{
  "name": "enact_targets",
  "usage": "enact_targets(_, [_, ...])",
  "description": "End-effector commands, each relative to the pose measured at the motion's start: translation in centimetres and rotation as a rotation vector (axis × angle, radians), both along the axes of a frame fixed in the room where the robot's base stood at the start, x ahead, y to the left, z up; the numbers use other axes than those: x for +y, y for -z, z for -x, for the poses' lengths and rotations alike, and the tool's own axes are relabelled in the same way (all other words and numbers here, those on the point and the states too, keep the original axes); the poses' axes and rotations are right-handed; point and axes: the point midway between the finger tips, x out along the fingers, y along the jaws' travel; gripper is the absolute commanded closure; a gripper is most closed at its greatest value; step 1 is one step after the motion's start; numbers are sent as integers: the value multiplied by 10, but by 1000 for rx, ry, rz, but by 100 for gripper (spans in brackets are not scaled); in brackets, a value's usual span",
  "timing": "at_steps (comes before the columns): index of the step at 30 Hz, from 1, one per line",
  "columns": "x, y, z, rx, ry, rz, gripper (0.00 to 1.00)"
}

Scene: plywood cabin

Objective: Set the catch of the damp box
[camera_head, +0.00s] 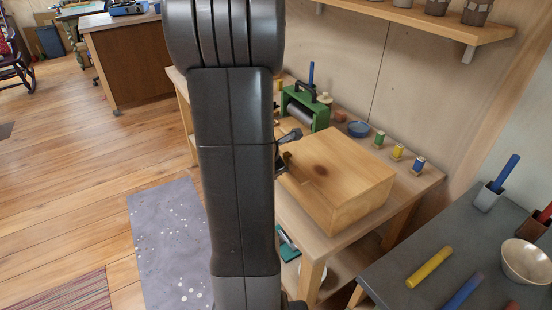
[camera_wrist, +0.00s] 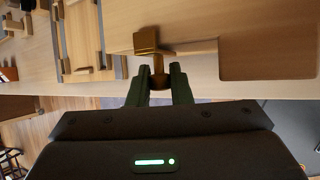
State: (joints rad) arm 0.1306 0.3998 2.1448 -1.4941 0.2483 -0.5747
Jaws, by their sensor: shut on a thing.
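The damp box (camera_head: 330,180) is a closed pale wooden box with a dark knot on its top, standing on the wooden table. My gripper (camera_head: 286,158) is at the box's left side, partly hidden behind my arm. In the wrist view, my gripper (camera_wrist: 158,76) is shut on the lower stem of a brass catch (camera_wrist: 147,41). The catch's wider head lies against pale wood. The catch is hidden or too small to make out in the head view.
A grey table (camera_head: 390,272) with coloured sticks is at the right. A shelf (camera_head: 410,14) is above. Open floor lies left.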

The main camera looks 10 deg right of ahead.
Motion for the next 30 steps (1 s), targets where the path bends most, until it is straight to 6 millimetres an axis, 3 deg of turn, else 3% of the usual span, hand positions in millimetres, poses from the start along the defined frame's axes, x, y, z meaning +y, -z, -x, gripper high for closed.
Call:
enact_targets(16, [-1,-1,-1,7,0,-21,100])
enact_targets(17, [-1,-1,-1,7,0,-21,80])
enact_targets(18, [-1,-1,-1,7,0,-21,72])
enact_targets(30, [2,-8,2,7,-1,-19,72])
